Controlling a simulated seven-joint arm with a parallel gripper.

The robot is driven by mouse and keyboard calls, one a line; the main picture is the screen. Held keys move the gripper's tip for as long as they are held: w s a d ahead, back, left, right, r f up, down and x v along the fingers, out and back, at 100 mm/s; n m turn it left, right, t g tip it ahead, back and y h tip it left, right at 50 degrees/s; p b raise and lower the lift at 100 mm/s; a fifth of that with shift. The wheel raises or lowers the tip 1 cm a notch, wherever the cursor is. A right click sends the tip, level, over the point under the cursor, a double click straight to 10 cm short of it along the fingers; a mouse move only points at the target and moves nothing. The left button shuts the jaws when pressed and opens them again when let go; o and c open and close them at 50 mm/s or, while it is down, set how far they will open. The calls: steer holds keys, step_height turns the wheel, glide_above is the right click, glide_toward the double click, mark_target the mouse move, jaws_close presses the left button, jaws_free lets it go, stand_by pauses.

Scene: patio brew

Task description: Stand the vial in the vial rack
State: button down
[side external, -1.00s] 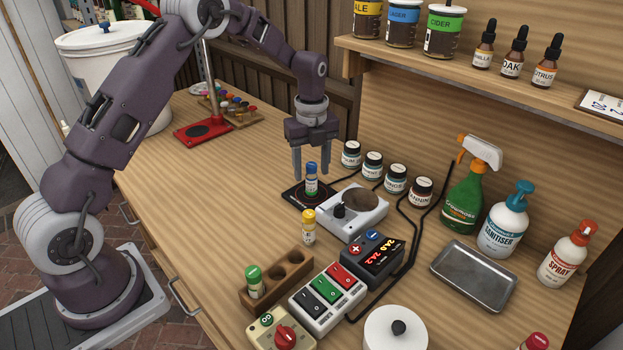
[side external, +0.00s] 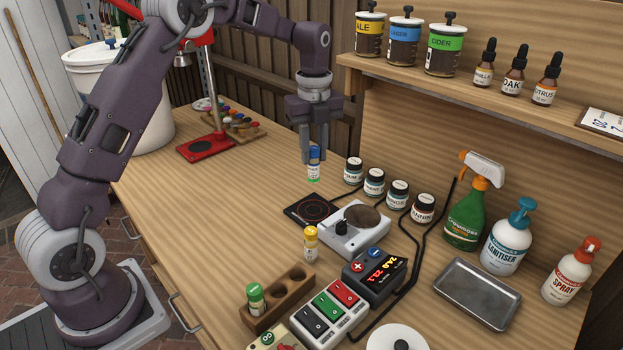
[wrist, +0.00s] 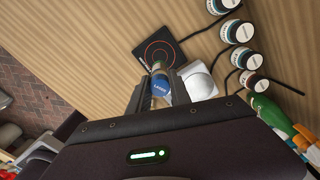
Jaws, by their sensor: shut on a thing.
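My gripper (side external: 315,150) is shut on a blue-capped vial (side external: 314,171) with a white label and a green band at its lower end. It holds the vial upright in the air above the black hot plate pad (side external: 296,215). In the wrist view the vial's blue cap (wrist: 161,86) sits between the fingers. The wooden vial rack (side external: 280,298) stands at the front of the bench. A green-capped vial (side external: 255,299) stands in its near-left hole, and two other holes look empty. A yellow-capped vial (side external: 310,243) stands on the bench behind the rack.
Right of the rack are a switch box (side external: 329,311) and a controller with a red display (side external: 375,273). A white stirrer (side external: 352,237) stands beside the pad, with several small jars (side external: 397,193) behind. A metal tray (side external: 476,293) and bottles occupy the right.

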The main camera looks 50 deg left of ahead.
steer(key=shift+r, duration=0.5)
steer(key=shift+s+d+r, duration=0.1)
steer(key=shift+d+r, duration=0.05)
steer(key=s+d+m, duration=0.2)
steer(key=s+d, duration=0.5)
steer(key=s, duration=0.4)
steer(key=s+d+m, duration=0.2)
steer(key=s+d, duration=0.5)
steer(key=s, duration=0.3)
steer(key=f, duration=0.7)
steer(key=s+f, duration=0.1)
steer(key=f, duration=0.2)
steer(key=shift+f, duration=0.2)
steer(key=shift+f, duration=0.15)
steer(key=c, duration=1.2)
jaws_free()
